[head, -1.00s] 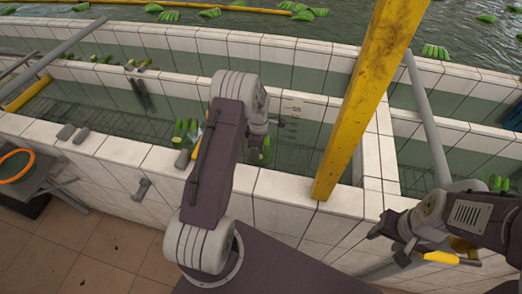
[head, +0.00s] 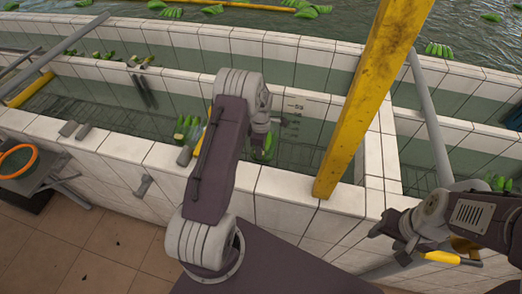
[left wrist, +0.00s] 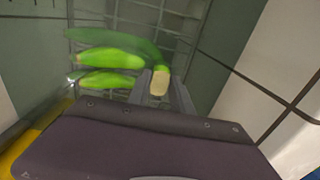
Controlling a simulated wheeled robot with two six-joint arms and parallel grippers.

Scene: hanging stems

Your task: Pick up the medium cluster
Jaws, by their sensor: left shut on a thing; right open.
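A green banana cluster shows in the left wrist view, with several fingers (left wrist: 108,59) to the left and a pale cut stem (left wrist: 158,83). My left gripper (left wrist: 162,92) is shut on that stem, with the jaws on either side of it. In the head view a bit of green (head: 268,147) shows by the left hand, inside the tiled trough; most of it is hidden by my arm. I cannot tell its size against other clusters. My right gripper (head: 392,243) is open and empty at the lower right, outside the trough wall.
A yellow post (head: 362,100) rises right of my left arm. A grey rail (head: 428,115) crosses at right. More clusters float in the water behind (head: 440,49).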

